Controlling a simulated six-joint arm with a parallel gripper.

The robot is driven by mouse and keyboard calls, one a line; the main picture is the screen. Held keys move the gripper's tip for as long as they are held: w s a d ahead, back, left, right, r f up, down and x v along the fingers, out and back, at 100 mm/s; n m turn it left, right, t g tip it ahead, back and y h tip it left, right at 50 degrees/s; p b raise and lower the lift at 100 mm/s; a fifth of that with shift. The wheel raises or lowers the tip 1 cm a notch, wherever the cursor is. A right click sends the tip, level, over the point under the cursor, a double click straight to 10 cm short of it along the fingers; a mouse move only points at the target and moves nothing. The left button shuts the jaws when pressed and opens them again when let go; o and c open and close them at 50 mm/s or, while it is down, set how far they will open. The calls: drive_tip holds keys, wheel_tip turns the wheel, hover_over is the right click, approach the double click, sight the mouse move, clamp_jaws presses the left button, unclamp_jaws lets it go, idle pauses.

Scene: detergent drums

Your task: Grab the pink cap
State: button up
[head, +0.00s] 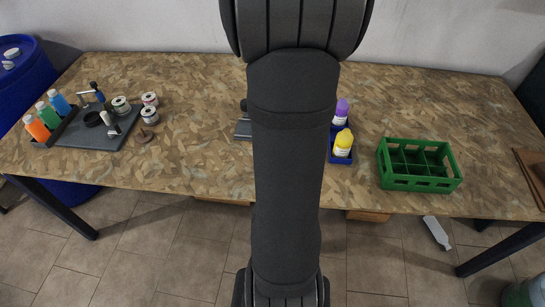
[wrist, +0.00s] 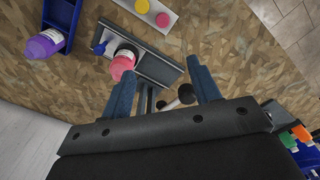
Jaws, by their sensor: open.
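In the wrist view, a round pink cap (wrist: 162,20) lies on a white strip (wrist: 150,27) beside a round yellow cap (wrist: 142,6). A pink bottle (wrist: 121,66) with a white label stands on a grey fixture (wrist: 155,66), below the strip in the picture. In the head view my arm covers the middle of the table, hiding the caps, the pink bottle and the gripper.
A purple bottle (head: 341,112) and a yellow bottle (head: 342,144) stand in blue holders. A green crate (head: 420,166) stands to their right. At left are a dark tray (head: 95,133), several small bottles and tins. The wooden table has clear room on both sides of my arm.

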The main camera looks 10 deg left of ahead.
drive_tip(key=f+n, duration=0.2)
drive_tip(key=f, duration=0.4)
drive_tip(key=f+n, duration=0.3)
drive_tip(key=f, duration=0.3)
drive_tip(key=f+n, duration=0.2)
drive_tip(key=f, duration=0.4)
drive_tip(key=shift+s+d+f+n, duration=0.1)
drive_tip(key=shift+s+d+n, duration=0.15)
drive_tip(key=shift+n, duration=0.15)
drive_tip(key=shift+a+f, duration=0.15)
drive_tip(key=shift+f, duration=1.2)
drive_tip(key=shift+a+f, duration=0.1)
drive_tip(key=shift+f, duration=1.25)
drive_tip(key=c, duration=1)
